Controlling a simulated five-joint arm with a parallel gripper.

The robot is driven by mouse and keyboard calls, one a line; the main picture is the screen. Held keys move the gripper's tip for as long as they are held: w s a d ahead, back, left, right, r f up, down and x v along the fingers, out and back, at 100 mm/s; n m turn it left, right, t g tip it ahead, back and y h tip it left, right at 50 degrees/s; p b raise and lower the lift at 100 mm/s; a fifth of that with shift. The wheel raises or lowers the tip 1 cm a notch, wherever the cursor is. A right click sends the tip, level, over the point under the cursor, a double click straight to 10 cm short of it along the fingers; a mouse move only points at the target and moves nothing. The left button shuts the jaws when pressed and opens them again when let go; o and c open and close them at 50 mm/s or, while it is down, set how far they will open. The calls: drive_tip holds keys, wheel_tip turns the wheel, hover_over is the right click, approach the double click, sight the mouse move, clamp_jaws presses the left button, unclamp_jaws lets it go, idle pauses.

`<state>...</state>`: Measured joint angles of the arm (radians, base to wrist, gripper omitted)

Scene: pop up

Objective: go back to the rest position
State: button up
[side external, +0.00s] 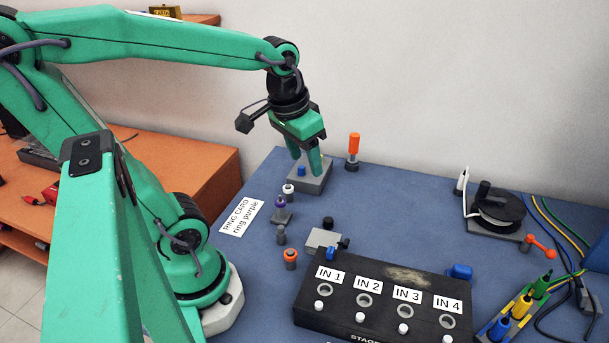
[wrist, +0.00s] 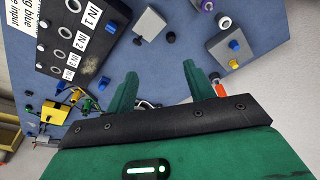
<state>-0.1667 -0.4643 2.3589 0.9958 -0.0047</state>
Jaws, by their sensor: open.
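My green gripper (side external: 306,160) hangs from the raised arm with its two fingers pointing down. It is open, with nothing between the fingers. In the side view its fingertips overlap a grey block (side external: 316,184) with a blue knob (side external: 301,171). In the wrist view the open gripper (wrist: 165,82) shows the same block (wrist: 220,50) off to the right, outside the gap between the fingers. I cannot tell the exact height of the fingertips above the block.
A black box (side external: 385,280) with inputs IN 1 to IN 4 stands at the front. Several small ringed posts (side external: 281,215) stand near my base. An orange-handled tool (side external: 353,146) stands behind the block.

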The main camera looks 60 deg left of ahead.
drive_tip(key=shift+s+d+r+m+t, duration=0.35)
drive_tip(key=shift+s+d+t, duration=0.1)
drive_tip(key=shift+d, duration=0.25)
drive_tip(key=shift+s+d+r+m+t, duration=0.2)
drive_tip(key=shift+s+d+m+t, duration=0.1)
drive_tip(key=shift+s+d+t, duration=0.3)
drive_tip(key=shift+s+d+r+m+t, duration=0.3)
drive_tip(key=shift+s+d+m+t, duration=0.05)
drive_tip(key=shift+d, duration=0.45)
